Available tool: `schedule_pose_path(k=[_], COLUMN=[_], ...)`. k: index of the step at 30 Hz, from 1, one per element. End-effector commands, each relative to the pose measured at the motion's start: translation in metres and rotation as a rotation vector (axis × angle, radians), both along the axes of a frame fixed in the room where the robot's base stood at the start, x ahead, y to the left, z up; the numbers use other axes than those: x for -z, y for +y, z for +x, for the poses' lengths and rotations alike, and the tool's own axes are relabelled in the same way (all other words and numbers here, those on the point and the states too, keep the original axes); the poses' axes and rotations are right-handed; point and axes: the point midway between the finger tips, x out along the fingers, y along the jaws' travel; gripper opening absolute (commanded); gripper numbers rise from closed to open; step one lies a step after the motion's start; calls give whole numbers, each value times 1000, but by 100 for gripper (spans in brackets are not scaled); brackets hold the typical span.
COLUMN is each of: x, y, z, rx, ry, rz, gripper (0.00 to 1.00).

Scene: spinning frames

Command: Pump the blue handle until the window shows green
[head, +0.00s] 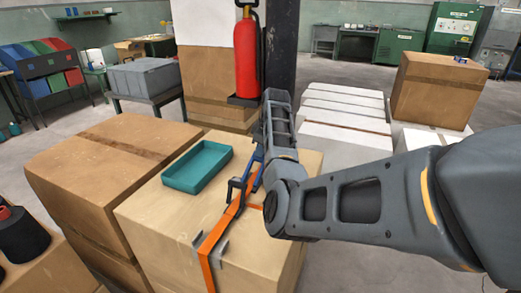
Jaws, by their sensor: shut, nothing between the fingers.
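An orange strap (208,258) runs over the top of a cardboard box (165,208). My arm covers much of this handle. My gripper (259,137) is mostly hidden behind my own arm link, just above the blue part; only a dark sliver shows. It is shut with nothing held. I cannot tell whether it touches the handle. I can make out no window and no green indicator here.
A teal tray (198,168) lies on the same box, left of the strap. A larger box (95,165) stands close on the left. A red extinguisher (246,60) hangs by a dark post (283,45) behind. White slabs (340,118) lie behind my arm.

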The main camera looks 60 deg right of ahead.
Motion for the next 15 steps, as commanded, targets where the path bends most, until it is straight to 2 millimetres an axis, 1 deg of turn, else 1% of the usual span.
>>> schedule_pose_path(k=[2,4,10,12,15], x=[1,6,34,41,44], y=[-1,-4,-22,-26,-29], z=[0,0,0,1,2], rx=[0,1,2,1,1], ry=[0,2,3,2,1], rz=[0,1,2,1,0], gripper=[0,0,0,0,0])
